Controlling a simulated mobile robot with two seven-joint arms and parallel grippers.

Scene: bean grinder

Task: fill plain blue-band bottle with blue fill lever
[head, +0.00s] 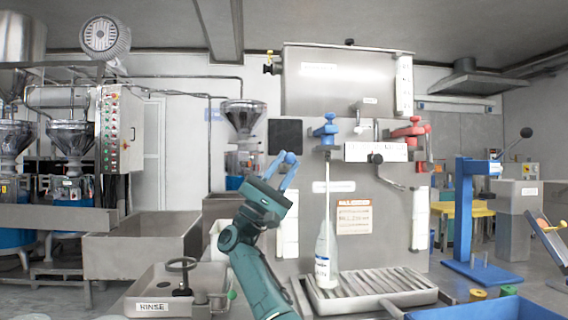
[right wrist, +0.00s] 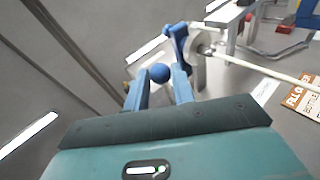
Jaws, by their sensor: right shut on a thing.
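The white bottle with a blue band (head: 323,262) stands upright on the left end of a slatted drip tray (head: 375,285). A thin pale tube (head: 327,190) runs down from below the blue lever fitting (head: 325,131) to the bottle's neck. My right gripper (head: 289,164) is raised left of that fitting, its blue fingers shut on a blue ball (head: 291,157). In the right wrist view the ball (right wrist: 160,73) sits between the fingertips, and the blue fitting (right wrist: 178,42) shows just beyond. I cannot tell whether ball and fitting are joined. My left gripper is not in view.
A red lever fitting (head: 410,131) is on the machine's right side. A RINSE basin (head: 150,290) is at the lower left. A blue press stand (head: 465,215) is at the right, and a blue tray (head: 490,310) at the lower right edge.

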